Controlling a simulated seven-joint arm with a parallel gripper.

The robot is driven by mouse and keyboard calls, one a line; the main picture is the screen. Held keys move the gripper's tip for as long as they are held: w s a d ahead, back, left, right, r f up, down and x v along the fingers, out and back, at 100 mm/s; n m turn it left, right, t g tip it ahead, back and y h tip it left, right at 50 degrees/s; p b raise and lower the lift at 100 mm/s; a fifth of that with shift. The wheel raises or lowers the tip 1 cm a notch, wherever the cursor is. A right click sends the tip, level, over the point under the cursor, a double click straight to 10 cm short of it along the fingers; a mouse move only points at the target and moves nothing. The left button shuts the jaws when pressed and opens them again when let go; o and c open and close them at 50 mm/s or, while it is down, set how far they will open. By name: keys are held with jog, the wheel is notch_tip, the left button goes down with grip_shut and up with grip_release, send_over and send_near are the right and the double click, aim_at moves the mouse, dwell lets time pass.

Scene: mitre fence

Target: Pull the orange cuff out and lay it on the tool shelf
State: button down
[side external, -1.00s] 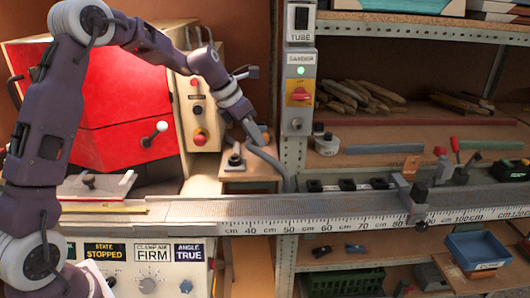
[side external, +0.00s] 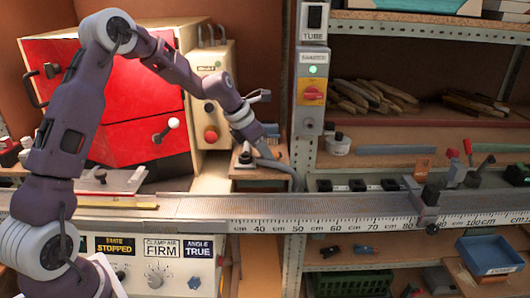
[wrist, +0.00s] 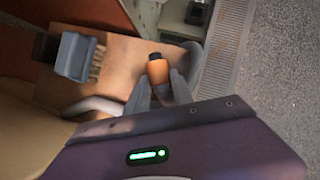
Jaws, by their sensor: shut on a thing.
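In the wrist view, the orange cuff (wrist: 158,72) is a short cylinder with a dark top end. My gripper (wrist: 160,88) has its two grey fingers on either side of the cuff and is shut on it. The cuff is over a small wooden stand (wrist: 115,72). In the side view, my gripper (side external: 268,152) is low at this stand (side external: 262,172), and the cuff cannot be made out there. A grey hose (side external: 285,168) curves down beside it. I cannot tell whether the cuff is still seated. Wooden shelves (side external: 400,135) stand to the right; none is labelled tool shelf.
A long fence rail with a ruler (side external: 330,222) crosses in front. A metal post with the sander switch box (side external: 312,85) stands just right of my gripper. A grey brush-like block (wrist: 78,55) is on the stand. A blue tray (side external: 490,255) is at the lower right.

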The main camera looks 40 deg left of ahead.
jog(key=shift+f, duration=0.2)
jog(key=c, duration=1)
grip_release()
jog(key=shift+c, duration=0.2)
jog(key=v, duration=0.7)
